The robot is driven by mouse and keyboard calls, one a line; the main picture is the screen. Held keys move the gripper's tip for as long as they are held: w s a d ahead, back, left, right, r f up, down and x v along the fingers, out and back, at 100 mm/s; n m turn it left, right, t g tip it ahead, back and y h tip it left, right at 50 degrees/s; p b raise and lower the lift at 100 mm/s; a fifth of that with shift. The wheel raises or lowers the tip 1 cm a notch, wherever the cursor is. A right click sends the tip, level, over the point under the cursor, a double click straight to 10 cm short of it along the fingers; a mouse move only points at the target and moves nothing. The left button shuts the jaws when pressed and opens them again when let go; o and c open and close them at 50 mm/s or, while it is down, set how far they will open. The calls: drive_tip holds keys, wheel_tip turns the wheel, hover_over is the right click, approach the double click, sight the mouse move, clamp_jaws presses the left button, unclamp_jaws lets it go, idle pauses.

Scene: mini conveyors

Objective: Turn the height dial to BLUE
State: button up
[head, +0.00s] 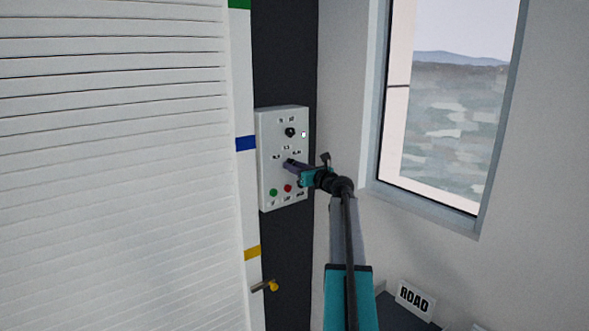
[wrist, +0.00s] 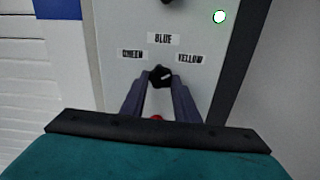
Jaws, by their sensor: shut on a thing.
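The height dial (wrist: 160,76) is a small black knob on a pale control panel (wrist: 120,25). Labels GREEN (wrist: 132,54), BLUE (wrist: 163,38) and YELLOW (wrist: 190,58) stand left, above and right of it. The dial's white mark seems to point right and slightly up, toward YELLOW. My gripper (wrist: 160,82) is shut on the dial, one finger on each side. In the head view my gripper (head: 290,164) reaches the middle of the panel (head: 264,150) and hides the dial.
Another black knob (head: 290,132) and a lit lamp (head: 303,134) sit above on the panel. Green (head: 273,192) and red (head: 288,188) buttons sit below. A slatted shutter (head: 110,170) stands left, beside blue (head: 245,143) and yellow (head: 252,253) height marks. A window is right.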

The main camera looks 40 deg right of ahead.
drive_tip(key=shift+f, duration=0.1)
drive_tip(key=shift+d+n+b, duration=0.2)
drive_tip(key=shift+n+b, duration=5.5)
drive_tip(key=shift+b, duration=0.2)
drive_tip(key=o, duration=1)
drive_tip(key=shift+o, duration=0.2)
drive_tip(key=shift+s, duration=0.15)
